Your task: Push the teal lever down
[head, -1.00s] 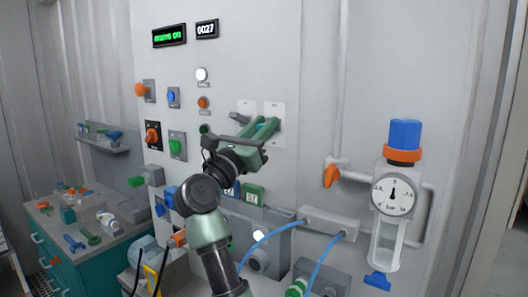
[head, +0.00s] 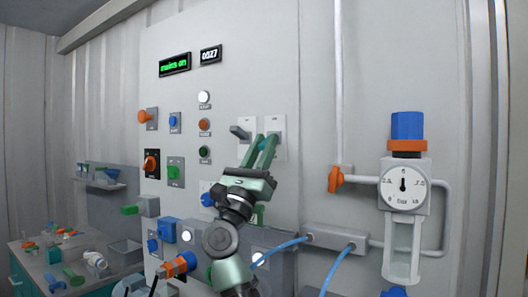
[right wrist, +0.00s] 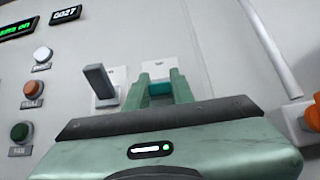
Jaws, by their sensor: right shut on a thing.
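The teal lever (right wrist: 161,88) shows in the right wrist view as a teal piece between my fingers, in front of a white plate (head: 281,125) on the panel. My right gripper (head: 268,142) reaches up to this plate from below and is shut on the teal lever. It also shows in the right wrist view (right wrist: 161,84), with one finger on each side of the teal piece. In the head view the fingers mostly hide the lever. A grey lever (head: 241,132) sticks out of the plate just to the left, close beside my fingers.
Left of the levers are lamps, buttons and an orange rotary switch (head: 151,162). An orange-handled valve (head: 336,180) and a pressure gauge (head: 403,187) with a blue knob are on the right. Blue hoses (head: 335,268) cross below. A cluttered bench (head: 30,262) stands at left.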

